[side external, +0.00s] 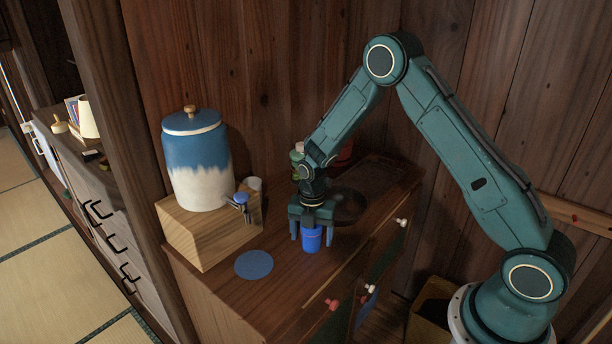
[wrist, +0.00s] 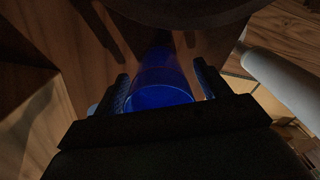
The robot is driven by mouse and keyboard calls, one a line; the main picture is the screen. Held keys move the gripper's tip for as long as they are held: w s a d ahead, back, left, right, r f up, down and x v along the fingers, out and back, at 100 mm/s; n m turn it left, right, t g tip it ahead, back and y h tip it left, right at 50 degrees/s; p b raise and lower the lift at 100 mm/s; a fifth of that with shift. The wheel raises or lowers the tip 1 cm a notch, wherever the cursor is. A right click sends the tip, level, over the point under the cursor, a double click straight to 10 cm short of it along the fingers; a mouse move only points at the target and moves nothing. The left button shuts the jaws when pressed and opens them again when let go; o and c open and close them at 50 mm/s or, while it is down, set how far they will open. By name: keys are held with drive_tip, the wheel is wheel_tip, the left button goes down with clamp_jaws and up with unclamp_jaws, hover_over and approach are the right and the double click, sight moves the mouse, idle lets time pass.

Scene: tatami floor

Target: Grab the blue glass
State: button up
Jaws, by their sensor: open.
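The blue glass (side external: 311,238) stands upright on the wooden cabinet top, directly under my gripper (side external: 311,232). My gripper points down, with one finger on each side of the glass. In the wrist view the glass (wrist: 160,88) lies between the two fingers of my gripper (wrist: 162,92), its round rim facing the camera. The fingers are open, and whether either one touches the glass cannot be told.
A blue-and-white dispenser (side external: 197,165) with a tap stands on a wooden block (side external: 215,235) to the left. A flat blue disc (side external: 254,264) lies on the cabinet top (side external: 290,285) in front of it. Green and red items, partly hidden, stand behind my gripper.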

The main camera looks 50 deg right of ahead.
drive_tip(key=shift+f, duration=0.6)
drive_tip(key=c, duration=1.1)
drive_tip(key=shift+r, duration=0.15)
wheel_tip(320, 180, up, 20)
drive_tip(key=shift+f, duration=0.1)
idle(0.4)
